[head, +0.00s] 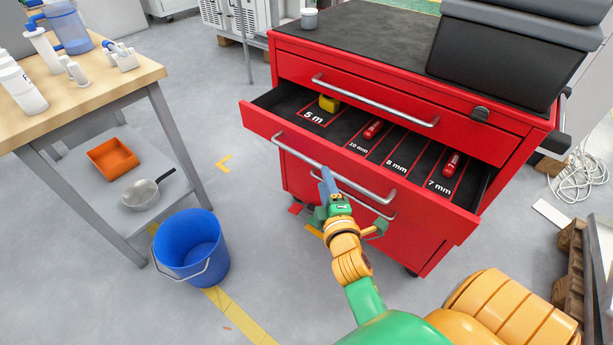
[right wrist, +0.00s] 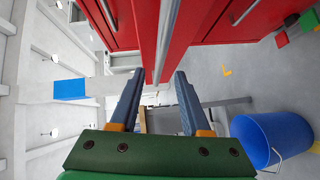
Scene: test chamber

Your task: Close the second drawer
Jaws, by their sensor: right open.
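The second drawer (head: 258,118) of the red tool cabinet (head: 395,85) is pulled out. It has a black lined inside with labelled compartments and a long grey handle (head: 350,176) on its red front. My right gripper (head: 328,185) is open at the front of this drawer, by the middle of the handle. In the right wrist view the drawer front (right wrist: 180,35) and its handle (right wrist: 163,40) reach down between the open blue fingers (right wrist: 160,78). I cannot tell whether a finger touches them. My left gripper is not in view.
The top drawer (head: 370,95) is shut. A yellow tape measure (head: 329,103) and two red tools lie in the open drawer. A blue bucket (head: 190,245) stands on the floor at left, beside a workbench (head: 90,90). A black case (head: 500,65) sits on the cabinet.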

